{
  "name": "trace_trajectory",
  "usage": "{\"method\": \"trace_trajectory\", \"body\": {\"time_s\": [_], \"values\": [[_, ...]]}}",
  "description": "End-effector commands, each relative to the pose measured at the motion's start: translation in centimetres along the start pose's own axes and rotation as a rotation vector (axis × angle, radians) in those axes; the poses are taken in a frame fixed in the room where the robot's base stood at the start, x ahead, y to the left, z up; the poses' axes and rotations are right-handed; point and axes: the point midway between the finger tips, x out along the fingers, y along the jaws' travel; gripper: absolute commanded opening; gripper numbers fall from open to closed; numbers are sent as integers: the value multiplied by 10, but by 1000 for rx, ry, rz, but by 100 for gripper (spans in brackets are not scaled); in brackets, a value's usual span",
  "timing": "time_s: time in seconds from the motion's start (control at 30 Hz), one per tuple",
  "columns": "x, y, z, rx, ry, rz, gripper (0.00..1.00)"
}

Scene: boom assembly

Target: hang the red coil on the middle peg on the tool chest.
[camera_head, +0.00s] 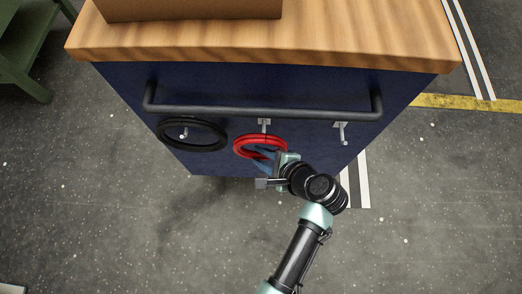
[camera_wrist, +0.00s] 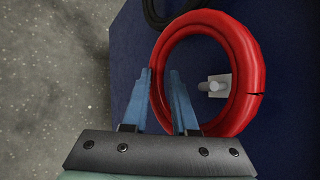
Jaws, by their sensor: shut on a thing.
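The red coil (camera_head: 238,150) is in front of the blue tool chest (camera_head: 300,85), just below the rail. My gripper (camera_head: 267,157) is shut on the coil's rim; in the wrist view its blue fingers (camera_wrist: 161,76) lie on either side of the coil's left rim. The middle peg (camera_head: 264,122) shows at the coil's upper edge in the head view. In the wrist view the peg (camera_wrist: 217,86) shows inside the opening of the red coil (camera_wrist: 252,75), apart from its rim. I cannot tell whether the peg's tip passes through the coil.
A black coil (camera_head: 163,139) hangs on the left peg (camera_head: 184,134). The right peg (camera_head: 341,130) is bare. A dark rail (camera_head: 215,110) runs across the chest above the pegs. A cardboard box (camera_head: 190,8) stands on the wooden top (camera_head: 350,40). The floor around is open.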

Motion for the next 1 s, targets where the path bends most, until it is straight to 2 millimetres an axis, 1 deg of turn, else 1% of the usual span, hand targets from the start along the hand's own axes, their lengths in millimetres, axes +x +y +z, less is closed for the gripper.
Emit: {"method": "trace_trajectory", "body": {"time_s": [0.57, 0.8, 1.0], "values": [[21, -28, -10, -5, 0, -6, 0], [33, -28, -16, -4, -2, -3, 0], [40, -26, -21, -2, -2, -2, 0]]}}
